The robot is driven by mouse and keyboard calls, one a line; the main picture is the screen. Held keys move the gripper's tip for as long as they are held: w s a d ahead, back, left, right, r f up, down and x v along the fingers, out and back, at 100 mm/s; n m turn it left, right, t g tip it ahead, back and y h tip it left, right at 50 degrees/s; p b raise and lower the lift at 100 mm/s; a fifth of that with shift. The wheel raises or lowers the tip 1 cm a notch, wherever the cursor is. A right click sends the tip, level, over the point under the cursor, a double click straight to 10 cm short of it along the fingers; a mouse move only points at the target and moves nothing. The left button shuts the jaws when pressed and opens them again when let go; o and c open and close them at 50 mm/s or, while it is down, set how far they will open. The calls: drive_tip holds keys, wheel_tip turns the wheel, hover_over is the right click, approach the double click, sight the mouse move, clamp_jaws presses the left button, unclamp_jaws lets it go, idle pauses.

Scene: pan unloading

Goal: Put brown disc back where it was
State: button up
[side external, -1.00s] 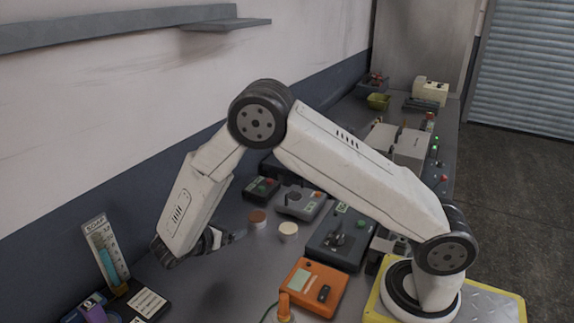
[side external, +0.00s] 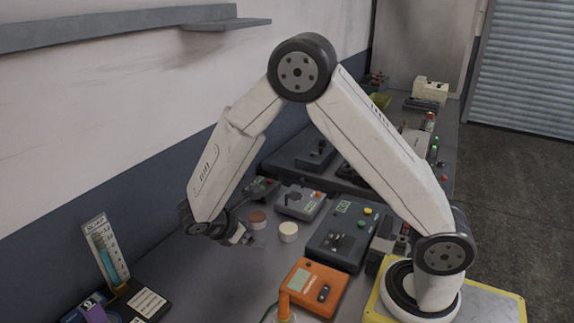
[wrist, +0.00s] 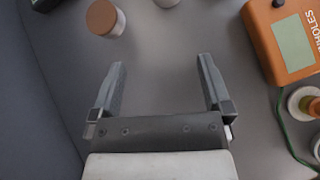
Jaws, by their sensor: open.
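The brown disc (side external: 257,217) sits on the grey bench, left of a cream disc (side external: 288,229). In the wrist view the brown disc (wrist: 102,17) shows a brown top and a pale side, at the upper left beyond my fingertips. The cream disc is cut off at the top edge of the wrist view (wrist: 167,3). My gripper (side external: 255,240) is low over the bench, close to both discs in the side view. In the wrist view my gripper (wrist: 160,62) is open, with nothing between its fingers.
An orange meter (side external: 314,286) lies to the right of the discs. A grey knob box (side external: 300,203) and a dark control panel (side external: 340,237) stand behind them. A scale board (side external: 106,254) stands at the front left. Bare bench lies under my gripper.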

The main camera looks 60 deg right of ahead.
drive_tip(key=s+a+r+m+t+y, duration=0.2)
drive_tip(key=s+r+m+t+y, duration=0.2)
drive_tip(key=s+m+y, duration=0.5)
drive_tip(key=m, duration=0.4)
drive_tip(key=shift+s+a+r+m+t, duration=0.2)
drive_tip(key=shift+s+r+m+t, duration=0.1)
drive_tip(key=shift+s, duration=0.1)
drive_tip(key=shift+f, duration=0.1)
idle(0.4)
